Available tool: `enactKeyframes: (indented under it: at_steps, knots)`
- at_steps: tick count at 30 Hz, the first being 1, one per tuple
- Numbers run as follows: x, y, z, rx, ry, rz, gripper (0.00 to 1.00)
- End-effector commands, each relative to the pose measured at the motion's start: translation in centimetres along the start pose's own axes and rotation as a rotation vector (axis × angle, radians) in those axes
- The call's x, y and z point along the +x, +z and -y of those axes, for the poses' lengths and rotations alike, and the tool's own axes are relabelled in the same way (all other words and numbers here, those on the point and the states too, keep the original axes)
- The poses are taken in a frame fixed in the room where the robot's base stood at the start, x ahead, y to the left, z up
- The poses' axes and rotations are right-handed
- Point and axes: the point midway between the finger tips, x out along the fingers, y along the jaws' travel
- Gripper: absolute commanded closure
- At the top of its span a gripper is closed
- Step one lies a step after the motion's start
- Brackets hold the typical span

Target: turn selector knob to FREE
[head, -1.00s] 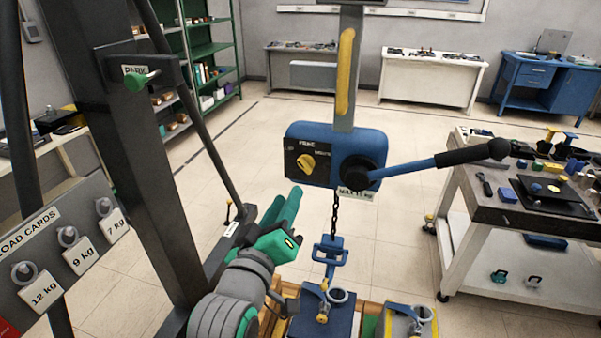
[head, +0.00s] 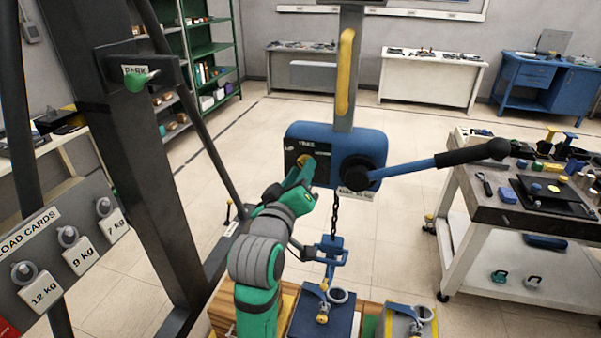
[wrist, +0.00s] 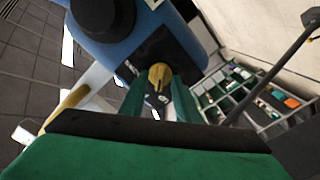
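The yellow selector knob (head: 305,161) sits on the black dial plate of the blue hoist box (head: 337,140). In the head view my gripper (head: 302,172) reaches it from below left and covers most of it. In the wrist view the yellow knob (wrist: 159,76) is between the two green fingertips of my gripper (wrist: 158,92), one on each side. The fingers are apart; I cannot tell whether they touch the knob. The dial's lettering is small; a word at its top seems to read FREE. The knob's pointing direction is unclear.
A blue lever (head: 430,163) with a black grip sticks out right from the box. A chain (head: 334,215) hangs below it to a blue hook piece (head: 331,250). A dark post with a green PARK handle (head: 141,80) stands left. A tool cart (head: 470,205) is at right.

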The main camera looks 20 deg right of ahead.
Motion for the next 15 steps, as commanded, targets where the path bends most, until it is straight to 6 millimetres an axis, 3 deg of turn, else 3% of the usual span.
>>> enactKeyframes:
  at_steps: [5, 9, 15]
  knots:
    - [0.0, -0.01, 0.0, 0.0, 0.0, 0.0, 0.71]
    - [-0.02, -0.01, 0.0, 0.0, 0.0, 0.0, 1.0]
    - [-0.03, -0.01, 0.01, 0.002, 0.0, 0.0, 1.0]
